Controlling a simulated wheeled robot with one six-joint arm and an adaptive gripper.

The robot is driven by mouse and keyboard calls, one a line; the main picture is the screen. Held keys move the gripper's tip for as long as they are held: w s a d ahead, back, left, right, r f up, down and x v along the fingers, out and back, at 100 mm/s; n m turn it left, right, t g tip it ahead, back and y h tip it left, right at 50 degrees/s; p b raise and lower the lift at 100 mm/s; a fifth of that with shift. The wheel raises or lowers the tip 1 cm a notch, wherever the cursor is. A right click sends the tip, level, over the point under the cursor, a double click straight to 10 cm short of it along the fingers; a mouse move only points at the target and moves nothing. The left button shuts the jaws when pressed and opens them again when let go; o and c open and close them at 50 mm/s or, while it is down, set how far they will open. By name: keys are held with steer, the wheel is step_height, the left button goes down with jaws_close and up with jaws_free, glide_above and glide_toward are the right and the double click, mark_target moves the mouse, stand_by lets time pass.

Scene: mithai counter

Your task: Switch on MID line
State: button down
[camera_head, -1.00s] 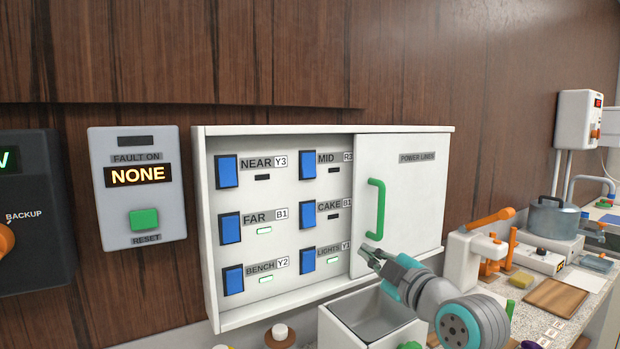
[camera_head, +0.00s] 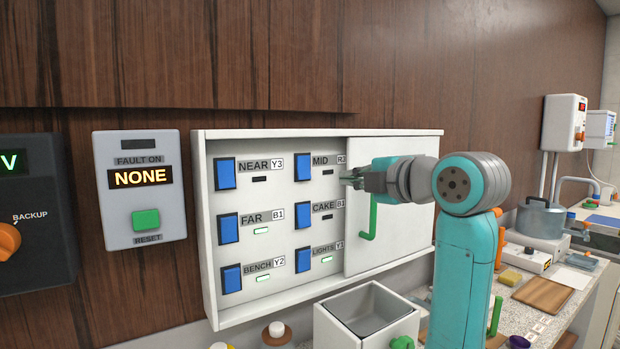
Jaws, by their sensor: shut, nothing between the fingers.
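The MID switch (camera_head: 302,167) is a blue rocker at the top of the panel's right column. The small indicator under its label (camera_head: 328,172) is dark. My gripper (camera_head: 346,180) is shut and empty, just right of the MID switch and slightly lower, apart from it in the picture. It points left, in front of the edge of the sliding door (camera_head: 405,222). The door covers the right part of the white power box (camera_head: 212,290). My wrist hides the upper part of the door and of its green handle (camera_head: 370,222).
Other blue switches are NEAR (camera_head: 225,173), FAR (camera_head: 228,228), BENCH (camera_head: 231,278), CAKE (camera_head: 302,216) and LIGHTS (camera_head: 302,260). FAR, BENCH and LIGHTS indicators glow green; NEAR and CAKE are dark. The fault display (camera_head: 140,177) reads NONE. An open white bin (camera_head: 335,328) stands below.

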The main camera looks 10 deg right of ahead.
mark_target(305, 178)
steer(key=shift+w, duration=0.1)
steer(key=x, duration=1.4)
steer(key=shift+f, duration=0.1)
steer(key=shift+w+a, duration=0.1)
steer(key=shift+w, duration=0.15)
steer(key=shift+s+f, duration=0.15)
